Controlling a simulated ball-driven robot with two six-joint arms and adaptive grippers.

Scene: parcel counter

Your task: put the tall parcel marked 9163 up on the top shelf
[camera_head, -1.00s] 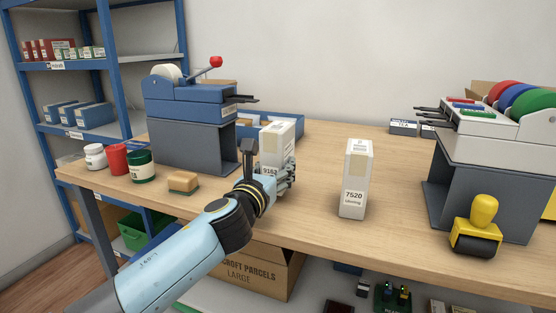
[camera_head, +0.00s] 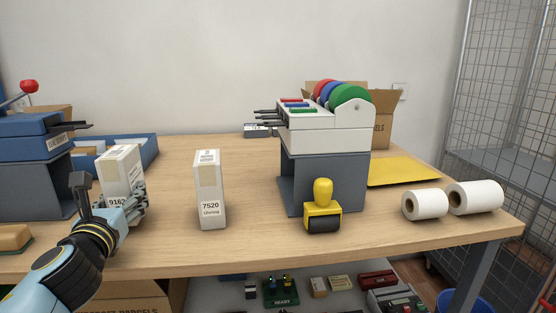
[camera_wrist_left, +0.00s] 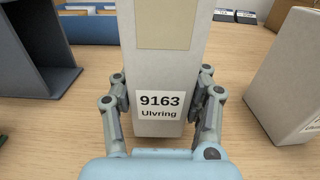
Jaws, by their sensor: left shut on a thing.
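The tall parcel marked 9163 (camera_head: 121,166) is a pale upright box on the counter at the left of the head view. Its label, 9163 Ulvring, reads clearly in the left wrist view (camera_wrist_left: 160,108). My left gripper (camera_head: 115,200) is shut on this parcel, with a finger on each side of its lower part (camera_wrist_left: 162,110). The parcel appears to stand on the counter; I cannot tell whether it is lifted. The top shelf does not show in the current views. My right gripper is not in view.
A second tall parcel, 7520 (camera_head: 210,190), stands to the right of the held one. A blue dispenser on a grey stand (camera_head: 35,180) is at the left. A yellow stamp roller (camera_head: 322,208), a grey-white machine (camera_head: 325,140) and white rolls (camera_head: 425,204) are further right.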

